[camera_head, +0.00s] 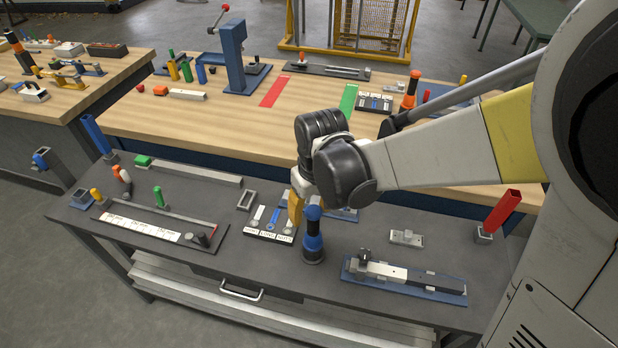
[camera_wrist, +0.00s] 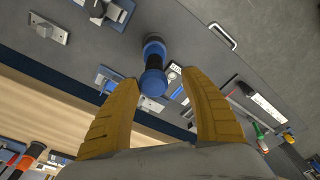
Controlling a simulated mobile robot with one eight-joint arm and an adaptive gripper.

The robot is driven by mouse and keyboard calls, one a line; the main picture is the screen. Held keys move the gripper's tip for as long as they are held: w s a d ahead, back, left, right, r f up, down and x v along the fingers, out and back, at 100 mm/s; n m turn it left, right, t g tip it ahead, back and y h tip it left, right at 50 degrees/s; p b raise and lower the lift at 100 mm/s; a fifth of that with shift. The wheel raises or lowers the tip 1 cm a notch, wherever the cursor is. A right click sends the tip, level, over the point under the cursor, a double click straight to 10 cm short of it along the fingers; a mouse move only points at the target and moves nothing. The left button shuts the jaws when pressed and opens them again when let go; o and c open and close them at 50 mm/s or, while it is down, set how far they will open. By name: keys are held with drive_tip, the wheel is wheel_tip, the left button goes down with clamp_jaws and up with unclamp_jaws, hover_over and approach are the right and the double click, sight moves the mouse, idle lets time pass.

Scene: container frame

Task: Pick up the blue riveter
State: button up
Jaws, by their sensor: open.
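The blue riveter (camera_head: 313,238), blue with a black band, stands upright on the dark grey workbench, near the bench's middle. In the wrist view the blue riveter (camera_wrist: 154,66) shows between and beyond my fingertips. My gripper (camera_head: 296,207) has yellow fingers and hangs just left of and behind the riveter in the head view. In the wrist view my gripper (camera_wrist: 160,84) is open, its two fingers wide apart, with nothing held. I cannot tell how far the fingertips are from the riveter.
A labelled tray (camera_head: 270,236) lies left of the riveter, and a blue-based fixture (camera_head: 405,280) lies to its right. A red channel (camera_head: 502,211) stands at the bench's right end. A wooden bench (camera_head: 230,130) with a blue press (camera_head: 236,60) stands behind.

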sight(313, 232)
drive_tip(key=f, duration=0.2)
drive_tip(key=w+f+b, duration=0.1)
drive_tip(key=f, duration=0.2)
drive_tip(key=shift+w+d+f+b, duration=0.15)
drive_tip(key=shift+d+f+b, duration=0.1)
drive_tip(key=shift+f+b, duration=0.15)
drive_tip(key=shift+r, duration=0.1)
clamp_jaws()
